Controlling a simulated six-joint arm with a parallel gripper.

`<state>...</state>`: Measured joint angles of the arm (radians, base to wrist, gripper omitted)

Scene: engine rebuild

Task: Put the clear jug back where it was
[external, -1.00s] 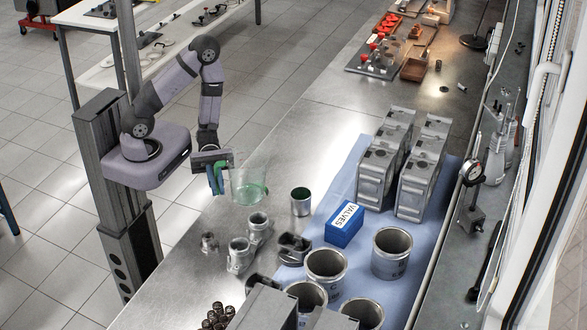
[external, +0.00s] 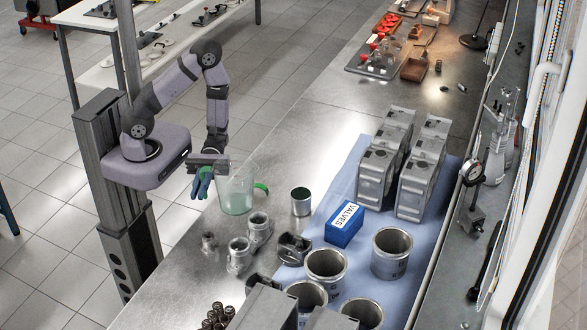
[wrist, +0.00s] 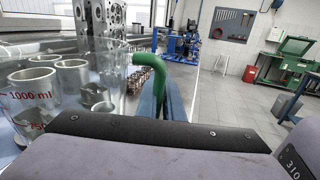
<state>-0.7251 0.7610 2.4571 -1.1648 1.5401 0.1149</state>
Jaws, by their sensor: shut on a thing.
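The clear jug (external: 236,192) is at my gripper, near the bench's left edge. It looks close to upright in the external view, with a pale green tint low in it. In the wrist view, the jug (wrist: 105,95) fills the left side, with red markings reading 1000 ml. My gripper (external: 203,183) is on its left and shut on its green handle (wrist: 151,75), between blue fingers. A green curved piece also shows at the jug's right in the external view; I cannot tell what it is. Whether the jug's base touches the bench is unclear.
A metal cup (external: 301,202) stands right of the jug. Grey metal parts (external: 258,228) and a piston-like part (external: 293,248) lie in front. A blue VALVES box (external: 344,225) and several cylinders stand on the blue mat (external: 345,180). The bench behind the jug is clear.

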